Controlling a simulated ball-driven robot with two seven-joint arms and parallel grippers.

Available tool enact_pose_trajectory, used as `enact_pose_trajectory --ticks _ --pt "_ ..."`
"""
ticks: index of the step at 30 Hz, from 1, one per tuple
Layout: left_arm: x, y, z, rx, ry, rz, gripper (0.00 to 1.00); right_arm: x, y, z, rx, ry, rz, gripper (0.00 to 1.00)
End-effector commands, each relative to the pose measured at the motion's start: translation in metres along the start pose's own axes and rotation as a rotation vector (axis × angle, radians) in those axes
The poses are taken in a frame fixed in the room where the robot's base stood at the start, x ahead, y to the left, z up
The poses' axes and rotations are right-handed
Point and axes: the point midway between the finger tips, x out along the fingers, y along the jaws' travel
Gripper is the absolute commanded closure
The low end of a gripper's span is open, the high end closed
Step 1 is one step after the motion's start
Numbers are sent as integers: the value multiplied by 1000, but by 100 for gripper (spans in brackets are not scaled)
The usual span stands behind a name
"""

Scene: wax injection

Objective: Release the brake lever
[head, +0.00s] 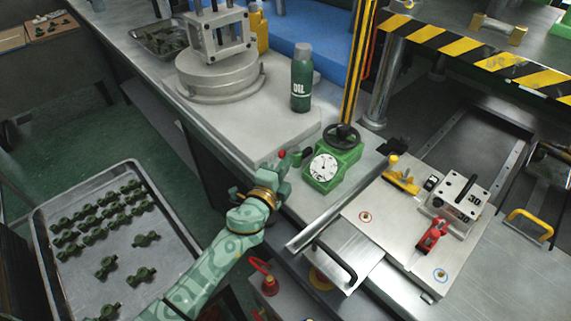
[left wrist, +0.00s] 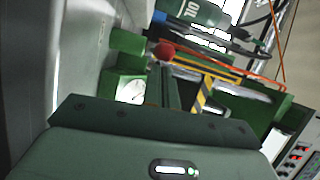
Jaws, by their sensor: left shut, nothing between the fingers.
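A small red ball knob (head: 282,153), which looks like the end of the brake lever, is at the tip of my left gripper (head: 284,171), left of the green gauge box (head: 345,158). In the left wrist view the red ball (left wrist: 163,51) shows just beyond my dark green gripper, with a dark bar below it. My left gripper is shut, with nothing held. It is very close to the knob; I cannot tell whether they touch. The lever's lower part is hidden by the gripper. My right gripper is not in view.
The gauge box carries a white dial (head: 323,167) and a black handwheel (head: 342,136). A green oil bottle (head: 301,80) stands behind. A mould block (head: 460,197) and red clamp (head: 432,235) sit at the right. A tray (head: 135,228) of green parts is at the left.

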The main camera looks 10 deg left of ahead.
Motion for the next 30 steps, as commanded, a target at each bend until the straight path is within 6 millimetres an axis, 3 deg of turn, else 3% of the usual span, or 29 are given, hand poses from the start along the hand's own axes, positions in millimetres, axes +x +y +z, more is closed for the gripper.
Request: enact_pose_trajectory --ticks 22,30 --pt "-2 -1 14 9 238 20 100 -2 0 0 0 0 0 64" --pt "-3 -2 21 5 234 20 100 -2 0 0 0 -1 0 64"
